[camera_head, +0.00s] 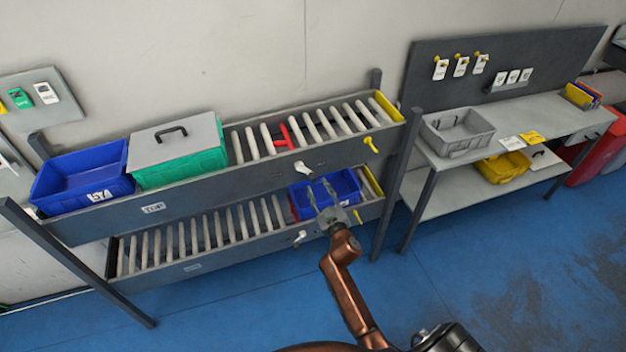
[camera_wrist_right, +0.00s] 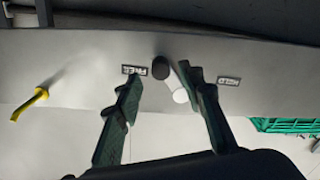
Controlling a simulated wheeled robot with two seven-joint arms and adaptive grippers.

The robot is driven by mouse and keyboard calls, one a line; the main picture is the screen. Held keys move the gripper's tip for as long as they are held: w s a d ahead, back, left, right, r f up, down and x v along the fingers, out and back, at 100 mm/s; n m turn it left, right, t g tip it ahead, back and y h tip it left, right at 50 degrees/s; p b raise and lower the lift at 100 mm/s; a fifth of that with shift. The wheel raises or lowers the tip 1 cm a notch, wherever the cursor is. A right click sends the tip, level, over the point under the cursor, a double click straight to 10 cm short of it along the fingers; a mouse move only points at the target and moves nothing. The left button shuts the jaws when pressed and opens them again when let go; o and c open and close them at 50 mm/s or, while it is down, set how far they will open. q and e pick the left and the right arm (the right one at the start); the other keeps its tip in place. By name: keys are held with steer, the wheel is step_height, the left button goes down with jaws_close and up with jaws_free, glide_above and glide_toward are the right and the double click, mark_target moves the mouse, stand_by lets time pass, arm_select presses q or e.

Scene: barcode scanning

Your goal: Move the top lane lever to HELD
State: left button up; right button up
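The top lane lever (camera_head: 304,169) is a small white handle on the front rail of the upper roller lane. In the right wrist view the lever (camera_wrist_right: 180,95) shows a dark round end and a white end, between the FREE label (camera_wrist_right: 134,70) and the HELD label (camera_wrist_right: 228,81); both labels appear upside down. My right gripper (camera_head: 320,187) is open in front of the rail. In the wrist view its fingers (camera_wrist_right: 165,90) are on either side of the lever, the right finger overlapping part of it. Contact cannot be told. My left gripper is out of view.
The upper lane holds a blue bin (camera_head: 85,178), a green lidded crate (camera_head: 180,155) and a red stop (camera_head: 284,136). A yellow hook (camera_head: 371,145) sits right of the lever. Below are a lower lever (camera_head: 300,238) and blue bin (camera_head: 340,190). A bench (camera_head: 545,115) stands right.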

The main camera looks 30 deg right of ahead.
mark_target(315, 181)
steer(key=x, duration=0.5)
steer(key=shift+w+d+f+b, duration=0.1)
steer(key=shift+w+b, duration=0.3)
steer(key=shift+c, duration=0.3)
jaws_close()
